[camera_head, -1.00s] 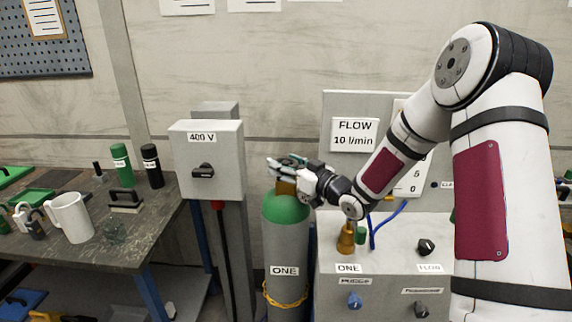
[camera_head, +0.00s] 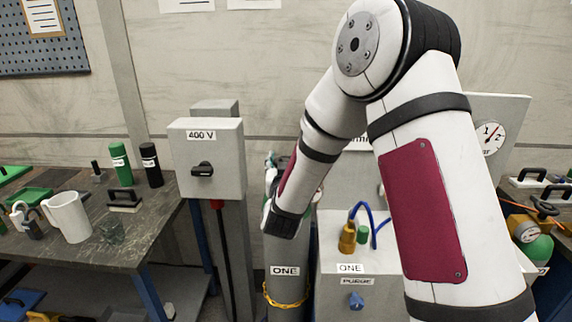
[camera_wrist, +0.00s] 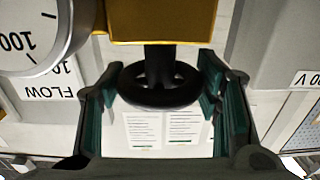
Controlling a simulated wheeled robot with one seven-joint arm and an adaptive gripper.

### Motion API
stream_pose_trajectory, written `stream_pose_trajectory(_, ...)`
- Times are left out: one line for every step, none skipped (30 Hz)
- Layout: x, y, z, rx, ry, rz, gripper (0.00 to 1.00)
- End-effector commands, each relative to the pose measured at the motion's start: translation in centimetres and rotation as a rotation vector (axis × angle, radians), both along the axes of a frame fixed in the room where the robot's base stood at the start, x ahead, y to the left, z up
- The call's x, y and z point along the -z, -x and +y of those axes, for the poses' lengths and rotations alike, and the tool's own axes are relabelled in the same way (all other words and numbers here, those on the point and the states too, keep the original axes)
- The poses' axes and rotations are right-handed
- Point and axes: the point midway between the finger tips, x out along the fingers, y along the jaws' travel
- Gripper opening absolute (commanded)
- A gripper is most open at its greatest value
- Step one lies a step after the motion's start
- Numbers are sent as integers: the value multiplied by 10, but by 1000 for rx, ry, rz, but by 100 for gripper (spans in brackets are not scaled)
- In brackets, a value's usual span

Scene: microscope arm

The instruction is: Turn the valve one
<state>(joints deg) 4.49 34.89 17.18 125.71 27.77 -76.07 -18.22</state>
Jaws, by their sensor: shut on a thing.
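The valve is a black round handwheel (camera_wrist: 160,92) on a black stem under a brass-coloured body (camera_wrist: 162,22) in the wrist view. My gripper (camera_wrist: 160,80) has its teal-padded fingers on either side of the wheel and is shut on it. The valve sits on top of the gas cylinder labelled ONE (camera_head: 285,252), which stands upright with a yellow chain around it. In the head view my forearm hides the valve and the cylinder's green top.
A grey 400 V switch box (camera_head: 206,160) stands close left of the cylinder. A panel console (camera_head: 333,246) with a brass fitting (camera_head: 348,238) and blue hose is close right. A round gauge (camera_wrist: 38,38) is beside the valve. A second green-topped cylinder (camera_head: 537,250) stands far right.

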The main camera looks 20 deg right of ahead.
Motion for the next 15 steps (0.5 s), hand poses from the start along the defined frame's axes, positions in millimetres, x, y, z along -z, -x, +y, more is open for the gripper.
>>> stream_pose_trajectory(0, -2, 5, 36, 0, -4, 30)
stream_pose_trajectory(0, -2, 5, 64, 0, -5, 30)
stream_pose_trajectory(0, -2, 5, 102, 0, -5, 30)
stream_pose_trajectory(0, -2, 5, 131, -1, -6, 30)
stream_pose_trajectory(-1, -2, 5, 161, -1, -6, 30)
stream_pose_trajectory(0, -2, 5, 199, -1, -5, 30)
stream_pose_trajectory(0, -3, 5, 226, -2, -5, 30)
stream_pose_trajectory(0, -3, 5, 254, -1, -5, 30)
stream_pose_trajectory(0, -3, 4, 292, -2, -6, 30)
stream_pose_trajectory(0, -3, 4, 319, -1, -5, 30)
stream_pose_trajectory(0, -3, 4, 344, -3, -6, 30)
stream_pose_trajectory(0, -3, 4, 379, -2, -5, 30)
stream_pose_trajectory(-1, -3, 4, 404, -3, -7, 30)
stream_pose_trajectory(0, -3, 3, 429, -2, -6, 30)
stream_pose_trajectory(0, -3, 3, 459, -3, -5, 30)
